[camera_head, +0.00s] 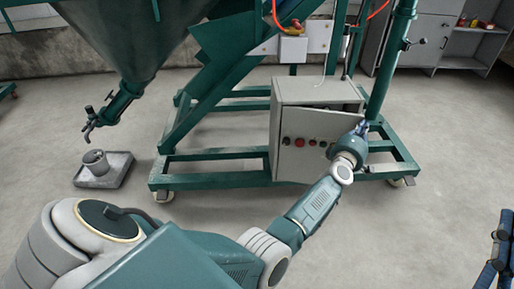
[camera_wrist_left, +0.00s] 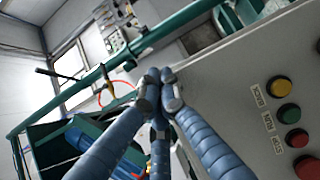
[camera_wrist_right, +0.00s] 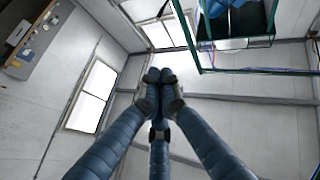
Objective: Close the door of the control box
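The grey control box (camera_head: 316,93) stands on the green machine frame. My left gripper (camera_head: 361,127) is at the door's upper right edge. In the left wrist view, the left gripper's blue fingers (camera_wrist_left: 160,88) meet at the tips with nothing between them, beside the grey panel (camera_wrist_left: 225,85) with its buttons. Contact is unclear. My right gripper (camera_wrist_right: 158,88) is shut and empty, away from the box; its fingers show at the head view's right edge (camera_head: 496,250).
A green post (camera_head: 388,65) rises just right of the box. The green base frame (camera_head: 215,180) on castors runs below it. A tray (camera_head: 112,178) with a grey part lies on the floor at left. Open floor lies in front at right.

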